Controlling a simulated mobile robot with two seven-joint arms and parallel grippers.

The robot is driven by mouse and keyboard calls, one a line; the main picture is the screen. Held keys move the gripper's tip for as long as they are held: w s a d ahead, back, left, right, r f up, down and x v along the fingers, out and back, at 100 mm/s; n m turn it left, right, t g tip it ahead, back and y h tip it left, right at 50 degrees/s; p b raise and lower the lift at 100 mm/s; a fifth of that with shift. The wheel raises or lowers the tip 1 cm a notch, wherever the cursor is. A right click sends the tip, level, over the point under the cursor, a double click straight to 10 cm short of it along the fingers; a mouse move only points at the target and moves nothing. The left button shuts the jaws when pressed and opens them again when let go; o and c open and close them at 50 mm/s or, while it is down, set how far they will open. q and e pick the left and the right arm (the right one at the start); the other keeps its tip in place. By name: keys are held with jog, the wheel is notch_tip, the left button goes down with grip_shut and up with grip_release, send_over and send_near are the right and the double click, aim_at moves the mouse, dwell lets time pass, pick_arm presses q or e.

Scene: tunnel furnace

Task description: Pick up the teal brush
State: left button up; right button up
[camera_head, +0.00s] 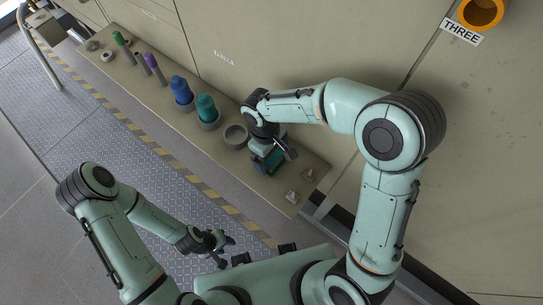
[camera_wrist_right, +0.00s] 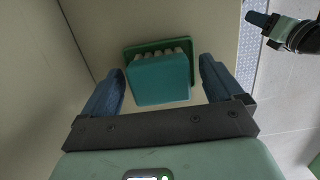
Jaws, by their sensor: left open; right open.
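The teal brush (camera_wrist_right: 160,82) shows in the right wrist view as a teal block in front of a darker green plate, with pale tufts between them. It sits on the beige shelf, and part of it shows in the head view (camera_head: 273,158) under my right gripper. My right gripper (camera_wrist_right: 163,68) is open, with one blue finger on each side of the brush and a visible gap on both sides. In the head view my right gripper (camera_head: 268,152) is partly hidden by its own wrist. My left gripper (camera_head: 222,240) is open and empty, away from the shelf.
Along the beige shelf (camera_head: 190,132) stand a grey ring (camera_head: 236,136), a teal piece (camera_head: 206,107), a blue piece (camera_head: 181,90), a purple one (camera_head: 151,62) and a green one (camera_head: 119,39). Small pale pieces (camera_head: 293,197) lie near its right end. A beige wall rises behind.

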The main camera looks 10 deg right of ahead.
jog(key=c, duration=1.1)
jog(key=shift+r, duration=0.1)
pick_arm(q)
jog(key=w+r+p, duration=0.2)
jog(key=w+r, duration=0.1)
jog(key=shift+r, duration=0.15)
pick_arm(e)
notch_tip(320, 180, up, 20)
pick_arm(q)
jog(key=shift+s, duration=0.1)
pick_arm(e)
jog(key=shift+o, duration=0.8)
